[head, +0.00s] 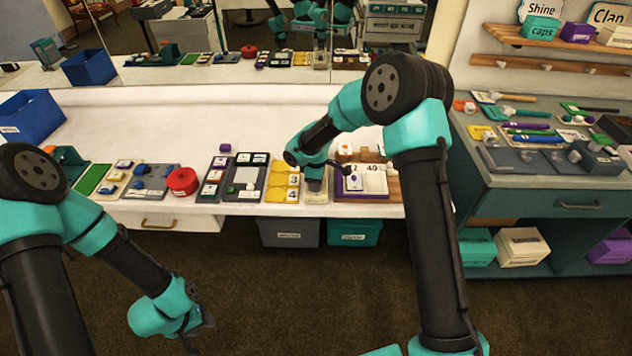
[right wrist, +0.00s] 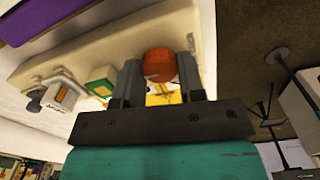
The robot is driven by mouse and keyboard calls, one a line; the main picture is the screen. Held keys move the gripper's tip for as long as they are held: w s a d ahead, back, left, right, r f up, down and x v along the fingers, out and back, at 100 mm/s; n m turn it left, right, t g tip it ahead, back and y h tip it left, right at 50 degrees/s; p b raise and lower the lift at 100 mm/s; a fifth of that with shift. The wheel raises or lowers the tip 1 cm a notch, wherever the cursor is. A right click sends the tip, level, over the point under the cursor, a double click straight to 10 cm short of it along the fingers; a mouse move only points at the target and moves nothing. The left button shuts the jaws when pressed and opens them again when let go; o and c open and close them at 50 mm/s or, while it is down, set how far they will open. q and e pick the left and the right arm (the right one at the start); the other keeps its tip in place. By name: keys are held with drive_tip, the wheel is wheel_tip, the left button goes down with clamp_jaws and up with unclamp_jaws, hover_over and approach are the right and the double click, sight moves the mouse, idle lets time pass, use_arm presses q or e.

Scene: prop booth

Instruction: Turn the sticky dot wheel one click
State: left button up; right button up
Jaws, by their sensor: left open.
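In the right wrist view, a round red-orange knob (right wrist: 160,63) sits at the end of a cream tray (right wrist: 95,42), between the two fingers of my right gripper (right wrist: 160,82). It may be part of the sticky dot wheel, but I cannot tell. The fingers stand apart on either side of the knob; whether they press on it is unclear. In the head view my right gripper (head: 315,187) points down over the cream tray (head: 315,198) at the counter's front edge, and the arm hides the knob. My left gripper (head: 203,325) is open and empty, low in front of the counter.
A red round item (head: 182,181) stands further left.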

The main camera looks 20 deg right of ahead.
drive_tip(key=o, duration=0.4)
drive_tip(key=shift+o, duration=0.2)
drive_tip(key=shift+r, duration=0.15)
wheel_tip(320, 180, up, 17)
drive_tip(key=shift+s, duration=0.15)
drive_tip(key=shift+a, duration=0.1)
idle(0.5)
